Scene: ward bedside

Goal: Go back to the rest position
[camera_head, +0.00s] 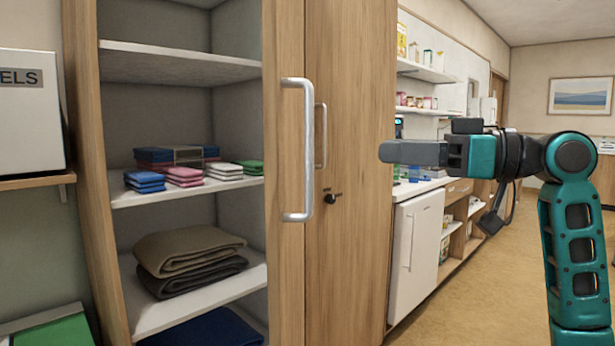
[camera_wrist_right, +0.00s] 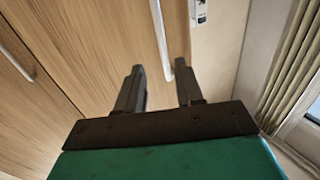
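My right gripper (camera_head: 388,152) is held level in front of the right part of the tall wooden cabinet in the head view, pointing left. In the right wrist view its two dark fingers (camera_wrist_right: 158,90) stand apart with nothing held between them. A metal bar handle (camera_wrist_right: 160,40) shows beyond the gap between the fingers; I see no contact. My right arm (camera_head: 575,235) rises from the lower right, bent at the elbow. My left gripper and left arm are outside both views.
The cabinet's left part is open, showing shelves (camera_head: 180,65) with colored packs (camera_head: 185,175) and folded blankets (camera_head: 190,250). Large (camera_head: 298,150) and small (camera_head: 320,135) handles stick out from its front. A counter with a white-fronted cabinet (camera_head: 415,240) stands behind. Floor at right is clear.

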